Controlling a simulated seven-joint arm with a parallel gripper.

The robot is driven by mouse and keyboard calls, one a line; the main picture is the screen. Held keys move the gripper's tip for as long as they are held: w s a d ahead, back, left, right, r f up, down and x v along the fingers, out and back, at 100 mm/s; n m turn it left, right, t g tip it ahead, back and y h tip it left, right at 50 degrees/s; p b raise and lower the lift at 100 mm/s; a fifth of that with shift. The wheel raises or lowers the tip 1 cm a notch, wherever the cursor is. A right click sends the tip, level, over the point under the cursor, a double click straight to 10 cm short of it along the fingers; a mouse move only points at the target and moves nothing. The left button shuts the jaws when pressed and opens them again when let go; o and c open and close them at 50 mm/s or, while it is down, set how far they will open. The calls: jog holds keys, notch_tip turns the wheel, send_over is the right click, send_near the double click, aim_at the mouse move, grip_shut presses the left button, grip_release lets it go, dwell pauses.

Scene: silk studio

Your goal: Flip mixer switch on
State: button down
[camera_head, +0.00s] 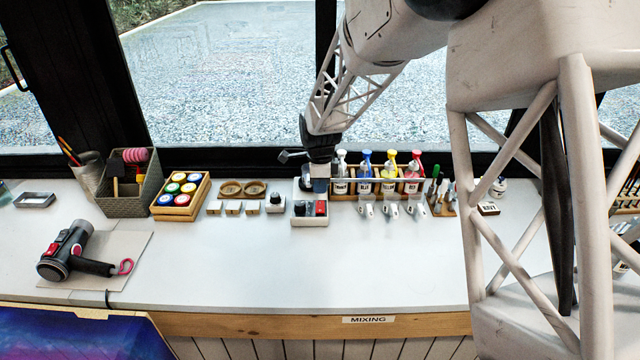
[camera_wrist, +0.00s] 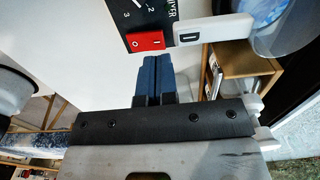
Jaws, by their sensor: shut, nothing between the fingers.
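The mixer (camera_head: 311,221) stands at the back middle of the worktop, with a dark front panel holding a dial and a red rocker switch (camera_head: 321,208). In the wrist view the red switch (camera_wrist: 145,41) sits on the black panel beside the dial, with faint pale marks on its face; I cannot tell its on or off position. My gripper (camera_head: 320,186) is just above and behind the switch in the head view. In the wrist view its blue fingers (camera_wrist: 158,60) are shut together and empty, tips close to the switch edge. I cannot tell whether they touch it.
A rack of colored bottles (camera_head: 376,187) with cups in front stands right of the mixer. Small blocks and a wooden tray of paint jars (camera_head: 181,196) are left. A hand-held tool (camera_head: 75,252) lies on a mat at far left. The front middle worktop is clear.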

aim_at(320, 202)
jog(key=shift+f, duration=1.6)
